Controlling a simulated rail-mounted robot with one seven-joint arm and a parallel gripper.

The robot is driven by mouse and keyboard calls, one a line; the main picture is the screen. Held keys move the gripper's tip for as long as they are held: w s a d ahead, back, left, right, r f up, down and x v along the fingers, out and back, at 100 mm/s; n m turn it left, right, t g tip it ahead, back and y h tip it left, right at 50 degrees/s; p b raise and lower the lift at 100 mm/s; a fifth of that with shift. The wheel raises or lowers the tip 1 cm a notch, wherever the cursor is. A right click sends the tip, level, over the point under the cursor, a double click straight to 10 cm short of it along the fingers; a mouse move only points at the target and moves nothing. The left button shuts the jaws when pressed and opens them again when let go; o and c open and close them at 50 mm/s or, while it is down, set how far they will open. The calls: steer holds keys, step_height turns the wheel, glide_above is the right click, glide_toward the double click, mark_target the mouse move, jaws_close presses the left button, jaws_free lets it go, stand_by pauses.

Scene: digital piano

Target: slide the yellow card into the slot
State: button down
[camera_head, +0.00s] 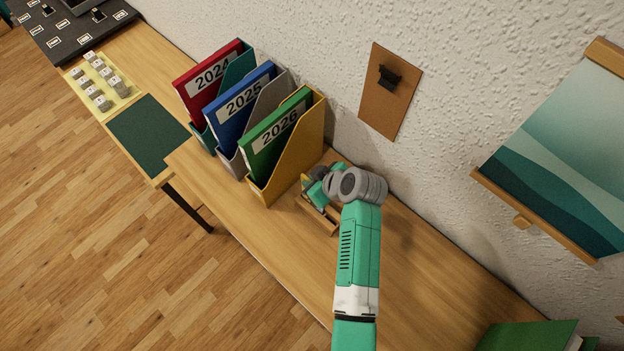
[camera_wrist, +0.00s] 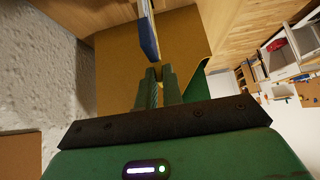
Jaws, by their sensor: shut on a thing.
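My gripper (camera_head: 317,187) is low over a small wooden holder (camera_head: 322,217) on the desk, close to the yellow magazine file. In the wrist view my gripper's fingers (camera_wrist: 155,75) are close together on a thin yellowish piece at their tips, which appears to be the yellow card (camera_wrist: 154,70). Most of the card is hidden by the fingers. A blue piece with a pale edge (camera_wrist: 148,35) stands just beyond the fingertips. A small black fixture (camera_head: 388,78) on a brown wall board (camera_head: 402,104) may hold the slot; no opening can be made out.
Magazine files with red, blue and green binders (camera_head: 270,135) stand left of my gripper. A picture (camera_head: 560,160) hangs on the wall at right. A green book (camera_head: 525,337) lies at the lower right. The front desk area (camera_head: 265,235) is clear.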

steer(key=shift+f, duration=0.15)
steer(key=c, duration=1.5)
jaws_free()
steer(key=shift+r+p, duration=2.15)
steer(key=shift+r, duration=0.85)
